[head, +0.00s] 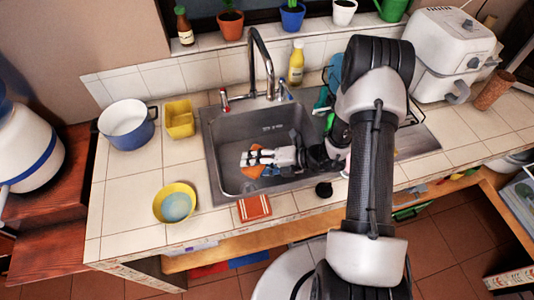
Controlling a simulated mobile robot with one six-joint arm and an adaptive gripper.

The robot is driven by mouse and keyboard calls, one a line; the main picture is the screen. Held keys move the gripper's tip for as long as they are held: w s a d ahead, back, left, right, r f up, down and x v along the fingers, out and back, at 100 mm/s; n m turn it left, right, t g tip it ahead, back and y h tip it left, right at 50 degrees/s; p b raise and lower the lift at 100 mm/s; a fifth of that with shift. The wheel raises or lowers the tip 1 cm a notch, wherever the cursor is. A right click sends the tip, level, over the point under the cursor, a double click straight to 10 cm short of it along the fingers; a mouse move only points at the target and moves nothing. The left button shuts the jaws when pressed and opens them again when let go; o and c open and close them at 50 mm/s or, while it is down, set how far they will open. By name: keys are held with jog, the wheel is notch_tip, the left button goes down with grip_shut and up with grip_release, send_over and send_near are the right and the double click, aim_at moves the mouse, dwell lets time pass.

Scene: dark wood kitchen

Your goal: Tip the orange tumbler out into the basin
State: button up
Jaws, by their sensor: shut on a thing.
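The steel basin (228,178) is set into the tiled counter. My arm reaches across from the lower right, and my gripper (250,158) is over the basin, pointing left. Orange parts of the tumbler (254,171) show at the gripper's fingers, mostly on the near side. My gripper is shut on the orange tumbler. The fingers and wrist hide much of it, so I cannot tell how far it is tilted or whether anything is in it.
The faucet (262,62) stands behind the basin. A yellow bowl (176,203), blue pot (128,124) and yellow container (180,118) are left of it. An orange-red cloth (254,208) lies at the front edge. A yellow bottle (297,62) stands behind.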

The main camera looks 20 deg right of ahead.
jog(key=shift+w+d+r+m, duration=0.25)
jog(key=shift+m, duration=0.05)
jog(key=shift+w+d+r+y+p, duration=0.15)
jog(key=shift+y+p, duration=0.15)
jog(key=shift+p, duration=0.15)
jog(key=shift+g, duration=0.3)
jog(key=shift+w+d+r+m+g+y+p, duration=0.15)
jog(key=shift+r+m+g+y+p, duration=0.2)
jog(key=shift+m, duration=0.35)
